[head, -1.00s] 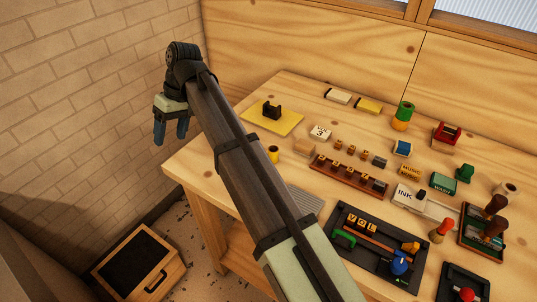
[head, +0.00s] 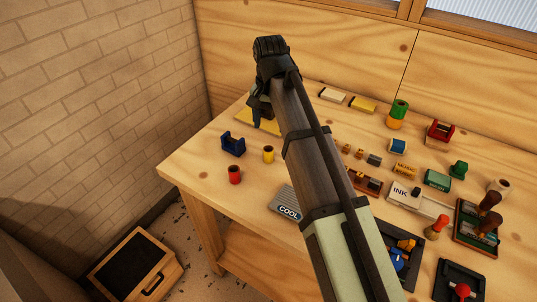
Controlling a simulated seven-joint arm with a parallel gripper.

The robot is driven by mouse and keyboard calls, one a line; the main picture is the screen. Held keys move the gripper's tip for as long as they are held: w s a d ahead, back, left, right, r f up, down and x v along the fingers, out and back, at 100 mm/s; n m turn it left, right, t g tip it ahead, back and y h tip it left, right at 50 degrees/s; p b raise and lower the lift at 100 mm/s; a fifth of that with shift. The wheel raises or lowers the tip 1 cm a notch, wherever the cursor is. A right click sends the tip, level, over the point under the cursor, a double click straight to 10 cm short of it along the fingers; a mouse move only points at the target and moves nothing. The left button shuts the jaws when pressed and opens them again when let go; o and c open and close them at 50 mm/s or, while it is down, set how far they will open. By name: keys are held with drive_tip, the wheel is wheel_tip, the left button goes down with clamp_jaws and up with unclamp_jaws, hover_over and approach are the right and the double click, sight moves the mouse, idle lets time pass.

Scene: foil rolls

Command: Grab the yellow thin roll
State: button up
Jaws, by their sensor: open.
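A small upright yellow roll (head: 268,155) stands on the left part of the table, with a dark hole in its top. A second yellow-orange roll (head: 396,123) stands under a green roll (head: 400,108) towards the back. My gripper (head: 258,117) is open, at the end of my arm over the back left of the table. It appears above and a little left of the small yellow roll in the picture, apart from it. My arm partly hides the gripper, and only one finger shows clearly.
A blue holder (head: 233,144) and a red roll (head: 234,174) stand near the small yellow roll. A yellow pad (head: 243,122) lies by my gripper. A grey COOL block (head: 286,201) lies in front. Stamps and trays crowd the right side of the wooden table (head: 205,195).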

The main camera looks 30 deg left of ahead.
sight(269, 148)
drive_tip(key=shift+a+f, duration=0.1)
drive_tip(key=shift+f, duration=5.1)
drive_tip(key=c, duration=1)
drive_tip(key=shift+c, duration=0.2)
drive_tip(key=shift+r, duration=0.1)
